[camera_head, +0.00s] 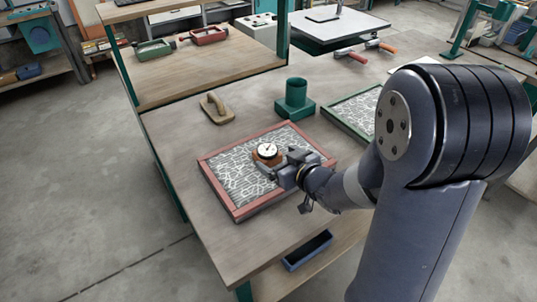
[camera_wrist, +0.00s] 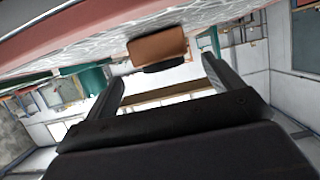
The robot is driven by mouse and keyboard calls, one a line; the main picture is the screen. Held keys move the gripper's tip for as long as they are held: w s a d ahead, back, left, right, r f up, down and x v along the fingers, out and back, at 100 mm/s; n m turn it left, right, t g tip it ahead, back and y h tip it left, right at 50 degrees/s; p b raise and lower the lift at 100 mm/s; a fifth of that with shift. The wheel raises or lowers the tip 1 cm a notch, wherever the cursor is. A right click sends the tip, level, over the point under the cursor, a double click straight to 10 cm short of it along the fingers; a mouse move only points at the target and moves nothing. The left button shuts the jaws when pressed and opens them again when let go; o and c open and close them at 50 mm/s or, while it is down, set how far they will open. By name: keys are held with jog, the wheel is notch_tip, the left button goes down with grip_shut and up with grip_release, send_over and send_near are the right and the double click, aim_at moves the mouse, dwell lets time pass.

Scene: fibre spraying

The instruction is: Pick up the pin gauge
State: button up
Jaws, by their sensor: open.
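The pin gauge (camera_head: 267,151), with a round white dial on a brown-orange body, sits on the pale fibre-patterned surface of the red-framed tray (camera_head: 229,209). My gripper (camera_head: 274,164) is low over this tray, just to the near right of the gauge. In the wrist view, the orange body of the gauge (camera_wrist: 157,47) shows ahead, roughly between the two spread fingers of my gripper (camera_wrist: 162,72). The fingers are open with nothing clearly held. Whether they touch the gauge cannot be told.
A wooden-handled float (camera_head: 217,108) and a green cup-shaped holder (camera_head: 295,98) stand behind the tray. A green-framed tray (camera_head: 350,112) lies to the right, partly hidden by my arm. The bench (camera_head: 175,130) is bare to the left. A blue bin (camera_head: 307,250) sits on the shelf below.

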aim_at(267, 152)
jog(key=shift+p+x, duration=0.3)
jog(key=shift+x, duration=2.7)
jog(key=shift+s+a+f, duration=0.1)
jog(key=shift+s, duration=0.05)
jog(key=c, duration=1.2)
jog(key=shift+c, duration=0.5)
